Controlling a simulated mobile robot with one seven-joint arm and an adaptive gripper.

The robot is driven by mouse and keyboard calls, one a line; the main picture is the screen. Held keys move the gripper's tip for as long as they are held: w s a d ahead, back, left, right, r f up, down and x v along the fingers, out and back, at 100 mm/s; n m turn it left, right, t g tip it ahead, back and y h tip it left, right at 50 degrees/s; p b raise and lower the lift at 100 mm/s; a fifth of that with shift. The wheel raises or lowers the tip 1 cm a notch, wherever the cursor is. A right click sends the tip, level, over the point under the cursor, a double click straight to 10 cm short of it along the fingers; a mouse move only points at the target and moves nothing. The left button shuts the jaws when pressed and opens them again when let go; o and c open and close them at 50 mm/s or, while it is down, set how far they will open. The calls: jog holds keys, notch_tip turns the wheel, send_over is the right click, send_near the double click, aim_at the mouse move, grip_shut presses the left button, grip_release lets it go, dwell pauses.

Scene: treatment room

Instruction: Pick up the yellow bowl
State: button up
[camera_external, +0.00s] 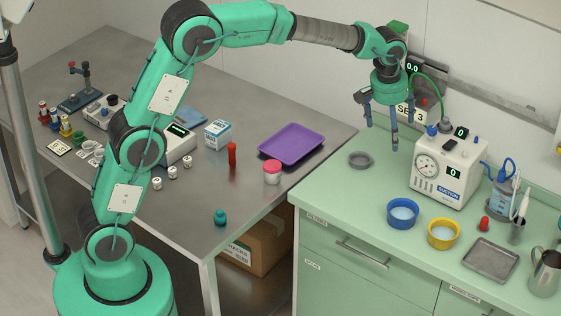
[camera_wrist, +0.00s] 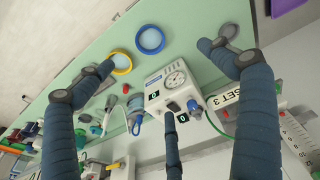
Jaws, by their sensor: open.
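The yellow bowl (camera_external: 443,234) stands on the green counter, just right of a blue bowl (camera_external: 403,214). It has a yellow rim and a pale inside. My gripper (camera_external: 383,135) is open and empty, high above the back of the counter, up and to the left of the yellow bowl and well apart from it. In the wrist view, the yellow bowl (camera_wrist: 121,62) shows at the upper left, partly hidden behind a finger tip. My gripper's fingers (camera_wrist: 165,85) are spread wide there, with nothing between them.
A white machine with a gauge (camera_external: 447,167) stands behind the bowls. A grey dish (camera_external: 361,160) lies left of it. A metal tray (camera_external: 490,260), a red item (camera_external: 484,224) and a steel jug (camera_external: 545,272) are right of the yellow bowl.

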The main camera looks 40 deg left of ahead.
jog(key=w+d+f, duration=0.1)
jog(key=d+f, duration=0.8)
jog(key=d, duration=0.1)
jog(key=w+d+f, duration=0.2)
jog(key=d+f, duration=0.7)
jog(key=shift+w+d+f+n+g+y, duration=0.25)
jog(key=shift+d+n+g+y, duration=0.05)
jog(key=shift+d+g, duration=0.1)
jog(key=shift+a, duration=0.1)
send_near(444, 231)
jog(key=shift+s+d+f+b, duration=0.2)
jog(key=shift+s+f, duration=0.25)
jog(key=shift+s, duration=0.3)
jog(key=shift+s+d+f+b, duration=0.1)
jog(key=shift+s+f+b, duration=0.25)
jog(key=shift+s, duration=0.4)
jog(key=shift+f, duration=0.15)
jog(key=shift+w+d+f+b, duration=0.1)
jog(key=shift+w+f+b, duration=0.15)
jog(key=shift+f, duration=1)
jog(key=shift+w+f+b, duration=0.15)
jog(key=shift+w+f, duration=0.05)
jog(key=shift+f, duration=1)
